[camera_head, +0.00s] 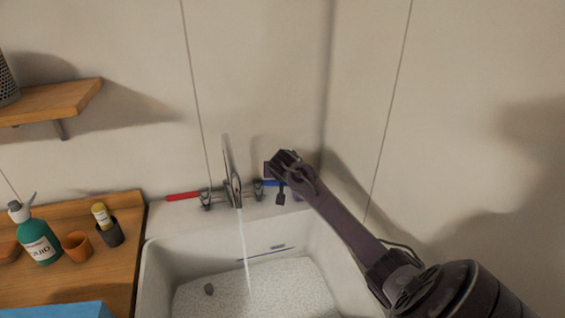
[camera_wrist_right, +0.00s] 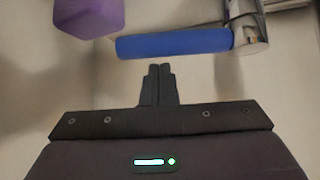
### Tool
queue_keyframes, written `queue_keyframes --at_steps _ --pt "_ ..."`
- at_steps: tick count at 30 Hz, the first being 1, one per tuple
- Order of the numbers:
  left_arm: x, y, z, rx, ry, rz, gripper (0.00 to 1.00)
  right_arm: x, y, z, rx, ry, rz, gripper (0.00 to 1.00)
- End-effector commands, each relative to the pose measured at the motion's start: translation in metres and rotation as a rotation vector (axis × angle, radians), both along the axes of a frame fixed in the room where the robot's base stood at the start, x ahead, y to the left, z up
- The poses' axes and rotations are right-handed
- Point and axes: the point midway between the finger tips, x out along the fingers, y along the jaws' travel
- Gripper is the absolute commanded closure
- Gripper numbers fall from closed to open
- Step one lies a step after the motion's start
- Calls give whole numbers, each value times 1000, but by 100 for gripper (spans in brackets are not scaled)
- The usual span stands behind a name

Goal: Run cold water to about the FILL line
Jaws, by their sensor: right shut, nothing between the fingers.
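The tap (camera_head: 232,185) stands at the back of the white sink (camera_head: 155,270), and a thin stream of water (camera_head: 244,250) falls from it. A red lever (camera_head: 182,196) points left. The blue lever (camera_head: 270,183) is right of the tap, partly hidden by my right gripper (camera_head: 281,192). In the wrist view the blue lever (camera_wrist_right: 172,43) lies across, just beyond the tips of my right gripper (camera_wrist_right: 159,68), which is shut and empty. A dark line (camera_head: 265,254) with a small unreadable mark is on the sink's back wall. A speckled pale surface (camera_head: 270,290) covers the basin's bottom.
A purple block (camera_wrist_right: 90,14) is near the lever's free end. A wooden counter (camera_head: 125,265) at left holds a green pump bottle (camera_head: 40,243), an orange cup (camera_head: 76,246) and a dark cup (camera_head: 111,235). A wooden shelf (camera_head: 60,100) is above. A wall closes the right.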

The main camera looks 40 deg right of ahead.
Motion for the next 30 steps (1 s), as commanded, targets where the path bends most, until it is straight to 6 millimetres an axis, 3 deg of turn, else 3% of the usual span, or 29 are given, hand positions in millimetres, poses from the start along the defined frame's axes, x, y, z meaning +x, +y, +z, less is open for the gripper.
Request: queue_keyframes --at_steps 15,30 --pt "1 -2 5 -2 -2 -1 22 -7 7 -5 1 -1 0 100" --pt "1 -2 -4 -2 -3 -1 22 2 22 -5 0 -1 -100 100"
